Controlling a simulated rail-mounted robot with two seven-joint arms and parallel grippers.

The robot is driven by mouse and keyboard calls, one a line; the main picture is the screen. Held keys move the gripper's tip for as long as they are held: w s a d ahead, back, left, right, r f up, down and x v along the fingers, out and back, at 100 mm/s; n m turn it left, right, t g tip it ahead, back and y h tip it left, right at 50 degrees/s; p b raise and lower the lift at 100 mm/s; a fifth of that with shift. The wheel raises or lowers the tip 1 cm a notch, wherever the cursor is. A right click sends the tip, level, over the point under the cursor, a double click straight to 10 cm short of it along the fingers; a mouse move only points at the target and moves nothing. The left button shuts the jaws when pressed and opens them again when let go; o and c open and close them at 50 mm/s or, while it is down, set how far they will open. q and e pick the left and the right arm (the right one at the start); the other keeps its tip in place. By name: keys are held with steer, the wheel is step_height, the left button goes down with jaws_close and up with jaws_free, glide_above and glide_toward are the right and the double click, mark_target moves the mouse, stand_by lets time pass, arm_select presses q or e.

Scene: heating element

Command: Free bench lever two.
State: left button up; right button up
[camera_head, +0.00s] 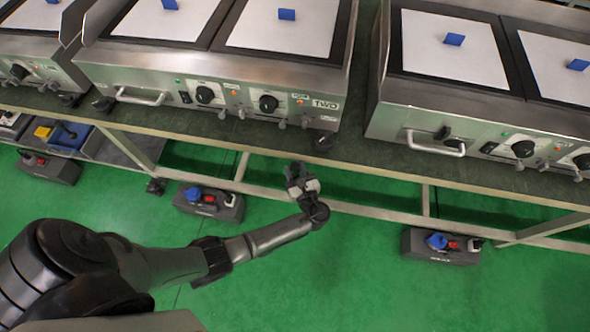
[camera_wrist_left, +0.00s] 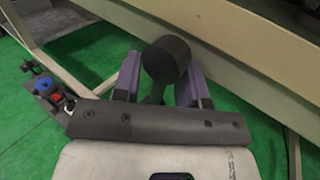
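Bench lever two is the black lever under the front edge of the bench, below the unit marked TWO (camera_head: 324,104). In the left wrist view its round black knob (camera_wrist_left: 166,58) is between my two purple finger pads, with a thinner dark stem below it. My left gripper (camera_head: 292,172) is at the lever, just below the bench edge; it also shows in the left wrist view (camera_wrist_left: 160,84). The fingers are apart with the knob between them. I cannot tell whether they press on it. In the head view my gripper largely hides the lever. My right gripper is not in view.
A similar black lever (camera_head: 155,186) is farther left under the bench. Power strips (camera_head: 208,203) and (camera_head: 440,246) are on the green floor side. The bench's front rail (camera_head: 250,150) runs close above my gripper. The green floor (camera_head: 340,280) in front is clear.

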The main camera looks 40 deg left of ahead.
arm_select(q)
steer(key=shift+c, duration=0.2)
jaws_close()
stand_by(0.4)
